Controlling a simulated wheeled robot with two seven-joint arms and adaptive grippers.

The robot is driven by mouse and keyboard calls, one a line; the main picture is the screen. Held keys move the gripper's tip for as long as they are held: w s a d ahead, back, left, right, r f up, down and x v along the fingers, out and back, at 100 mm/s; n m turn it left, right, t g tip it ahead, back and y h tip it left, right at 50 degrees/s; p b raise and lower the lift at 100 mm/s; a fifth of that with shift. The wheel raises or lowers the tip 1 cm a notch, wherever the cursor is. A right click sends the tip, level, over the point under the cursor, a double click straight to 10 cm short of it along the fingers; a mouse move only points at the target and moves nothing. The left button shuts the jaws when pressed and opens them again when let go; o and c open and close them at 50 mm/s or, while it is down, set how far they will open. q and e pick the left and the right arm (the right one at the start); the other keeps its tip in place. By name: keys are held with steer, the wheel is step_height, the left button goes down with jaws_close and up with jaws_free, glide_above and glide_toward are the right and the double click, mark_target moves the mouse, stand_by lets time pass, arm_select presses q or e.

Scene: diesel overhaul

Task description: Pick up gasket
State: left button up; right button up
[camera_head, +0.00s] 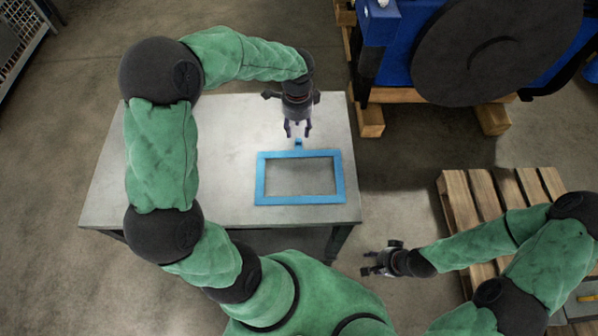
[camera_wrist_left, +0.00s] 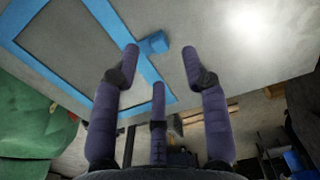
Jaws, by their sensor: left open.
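The gasket (camera_head: 300,200) is a flat blue rectangular frame with a small blue tab (camera_head: 298,143) at its far side. It lies on the grey metal table near the right edge. In the left wrist view, the gasket (camera_wrist_left: 40,65) shows in part, with the tab (camera_wrist_left: 155,43) between the fingertips. My left gripper (camera_head: 297,132) is open just beyond the tab, fingers pointing toward it; in the left wrist view, the open fingers (camera_wrist_left: 160,60) hold nothing. I cannot tell whether they touch the tab. My right gripper (camera_head: 368,264) hangs off the table, empty, with its fingers apart.
The table (camera_head: 225,125) is otherwise clear on its left part. A blue engine with a big dark disc (camera_head: 495,50) stands on a wooden stand behind right. A wooden pallet (camera_head: 455,205) lies on the floor at right, near my right arm.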

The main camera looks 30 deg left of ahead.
mark_target(299, 140)
arm_select(q)
steer(key=f+b, duration=0.2)
steer(key=f, duration=0.3)
steer(key=shift+d+f, duration=0.15)
steer(key=shift+d, duration=0.05)
jaws_close()
